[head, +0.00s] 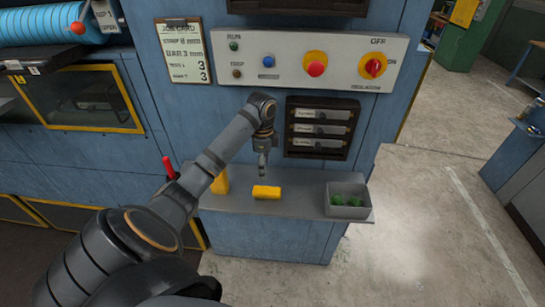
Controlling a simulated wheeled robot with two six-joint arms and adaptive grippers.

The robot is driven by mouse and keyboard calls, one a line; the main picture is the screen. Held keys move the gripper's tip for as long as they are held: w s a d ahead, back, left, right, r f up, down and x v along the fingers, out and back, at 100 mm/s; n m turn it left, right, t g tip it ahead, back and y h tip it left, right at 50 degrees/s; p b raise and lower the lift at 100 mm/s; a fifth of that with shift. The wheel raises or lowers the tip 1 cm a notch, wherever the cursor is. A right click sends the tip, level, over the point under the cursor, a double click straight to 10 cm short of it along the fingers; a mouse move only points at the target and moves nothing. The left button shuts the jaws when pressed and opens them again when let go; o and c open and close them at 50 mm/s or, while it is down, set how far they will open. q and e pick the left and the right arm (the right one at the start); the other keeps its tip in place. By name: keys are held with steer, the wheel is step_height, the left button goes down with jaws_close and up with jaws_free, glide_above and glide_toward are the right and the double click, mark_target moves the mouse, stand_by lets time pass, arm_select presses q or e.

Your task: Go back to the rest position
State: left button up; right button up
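My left arm comes in from the lower left and reaches over a grey shelf (300,207) on the front of a blue machine. My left gripper (262,174) points down above a yellow block (267,192) that lies on the shelf. A small gap seems to show between them. The gripper is small and seen nearly edge-on, so I cannot tell whether its fingers are open or shut. Nothing is visibly held in it. My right gripper is not in view.
A second yellow piece (221,183) stands at the shelf's left, partly behind my arm. A grey bin (348,211) with green items sits at its right end. Above are a dark slotted rack (320,143) and a control panel (342,57). Open floor (430,230) lies right.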

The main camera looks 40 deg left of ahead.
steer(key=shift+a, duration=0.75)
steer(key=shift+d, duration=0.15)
